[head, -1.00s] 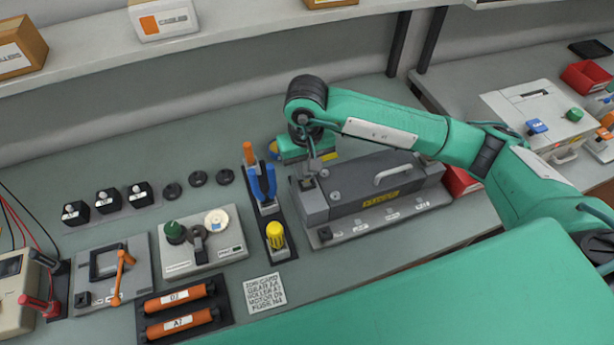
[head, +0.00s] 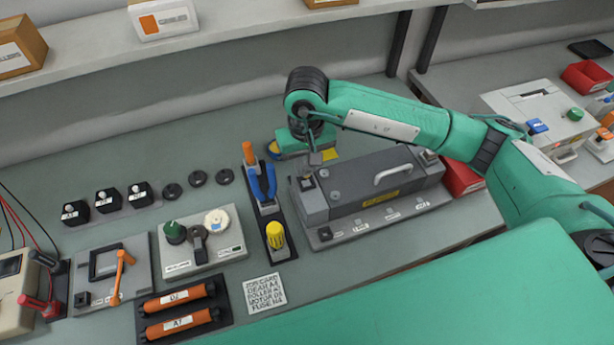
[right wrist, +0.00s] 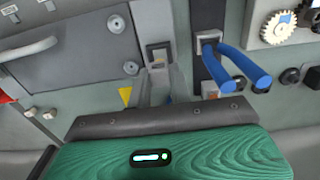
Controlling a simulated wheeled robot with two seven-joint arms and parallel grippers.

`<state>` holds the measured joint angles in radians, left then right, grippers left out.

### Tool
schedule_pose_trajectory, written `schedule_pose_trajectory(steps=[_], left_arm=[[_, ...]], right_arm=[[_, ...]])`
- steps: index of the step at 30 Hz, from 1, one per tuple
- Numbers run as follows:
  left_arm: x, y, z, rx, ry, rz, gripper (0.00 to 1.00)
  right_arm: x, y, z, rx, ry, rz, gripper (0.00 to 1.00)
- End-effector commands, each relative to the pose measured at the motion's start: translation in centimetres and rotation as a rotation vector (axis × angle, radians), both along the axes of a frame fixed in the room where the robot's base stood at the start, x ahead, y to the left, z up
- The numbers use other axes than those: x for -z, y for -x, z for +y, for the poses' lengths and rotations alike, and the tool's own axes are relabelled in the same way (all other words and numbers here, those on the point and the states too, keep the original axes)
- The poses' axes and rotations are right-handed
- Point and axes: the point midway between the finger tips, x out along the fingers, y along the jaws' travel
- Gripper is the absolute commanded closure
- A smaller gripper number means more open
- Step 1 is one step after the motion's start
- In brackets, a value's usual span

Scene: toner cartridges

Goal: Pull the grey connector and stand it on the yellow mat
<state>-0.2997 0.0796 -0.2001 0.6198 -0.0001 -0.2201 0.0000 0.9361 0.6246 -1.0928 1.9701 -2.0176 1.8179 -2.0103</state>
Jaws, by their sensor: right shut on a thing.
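The dark grey cartridge unit (head: 370,188) with a pale handle lies on the bench. My right gripper (head: 313,160) points down over its left end and is shut on the small grey connector (head: 308,171). The connector sits just above the dark square socket (head: 307,184). In the right wrist view the fingers (right wrist: 157,88) close around the connector (right wrist: 157,72), with the socket frame (right wrist: 159,50) beyond it. The yellow mat (head: 331,154) shows partly behind the gripper, and as a yellow corner in the right wrist view (right wrist: 125,96). My left gripper is out of view.
Blue-handled pliers (head: 263,185) and a yellow-handled tool (head: 275,236) stand in a black rack left of the unit. A grey panel with knobs (head: 205,240) lies further left. A red bin (head: 462,177) is right of the unit. The bench behind is mostly clear.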

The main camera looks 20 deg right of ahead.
Motion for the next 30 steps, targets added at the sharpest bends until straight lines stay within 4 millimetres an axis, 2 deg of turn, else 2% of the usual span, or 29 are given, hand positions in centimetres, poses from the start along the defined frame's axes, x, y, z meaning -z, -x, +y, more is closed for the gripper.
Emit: schedule_pose_trajectory(steps=[30], left_arm=[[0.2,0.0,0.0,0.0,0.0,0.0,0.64]], right_arm=[[-1.5,0.0,0.0,0.0,0.0,0.0,1.0]])
